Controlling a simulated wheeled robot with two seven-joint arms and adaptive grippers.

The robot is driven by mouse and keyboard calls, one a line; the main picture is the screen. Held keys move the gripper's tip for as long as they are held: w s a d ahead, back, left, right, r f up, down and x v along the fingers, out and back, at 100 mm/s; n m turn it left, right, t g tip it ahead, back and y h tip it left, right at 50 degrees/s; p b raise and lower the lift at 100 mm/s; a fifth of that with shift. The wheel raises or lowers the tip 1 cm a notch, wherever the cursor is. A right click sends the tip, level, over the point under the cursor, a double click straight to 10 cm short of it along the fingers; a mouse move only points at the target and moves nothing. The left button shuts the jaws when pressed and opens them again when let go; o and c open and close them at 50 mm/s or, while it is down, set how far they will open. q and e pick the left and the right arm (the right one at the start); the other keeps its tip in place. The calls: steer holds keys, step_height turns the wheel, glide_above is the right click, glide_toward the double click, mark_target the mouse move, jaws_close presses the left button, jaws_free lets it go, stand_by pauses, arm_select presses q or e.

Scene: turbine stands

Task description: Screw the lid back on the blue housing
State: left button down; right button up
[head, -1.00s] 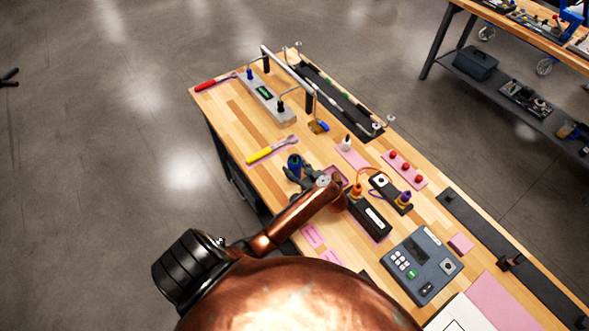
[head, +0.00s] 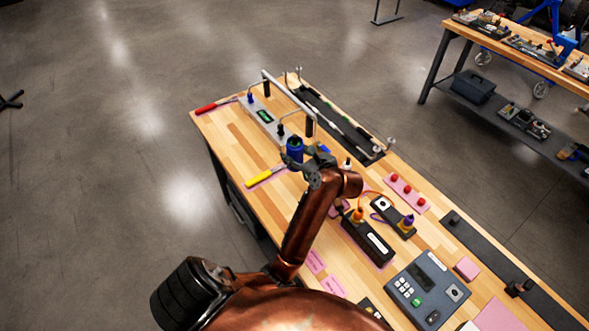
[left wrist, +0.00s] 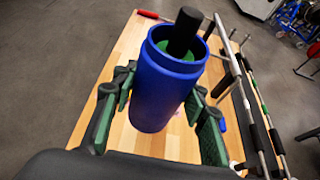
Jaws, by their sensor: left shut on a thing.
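The blue housing (head: 295,149) is a cylinder held upright over the far half of the workbench. My left gripper (head: 308,165) is shut on it from the near side. In the left wrist view the blue housing (left wrist: 166,92) stands between the two green-padded fingers (left wrist: 160,118). Its top is open, with a black rod-like part (left wrist: 185,32) standing out and some green showing inside. No lid is on its rim, and I cannot pick out the lid elsewhere. My right gripper is not in view.
The wooden bench (head: 225,130) holds a yellow-handled tool (head: 264,177), a grey box with a small display (head: 265,118), a metal rail frame (head: 288,97), a pink strip with red knobs (head: 407,192), a black box (head: 368,240) and a keypad unit (head: 424,287). Bare wood shows left of my arm.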

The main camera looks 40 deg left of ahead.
mark_target(296, 141)
arm_select(q)
steer(key=shift+r, duration=3.2)
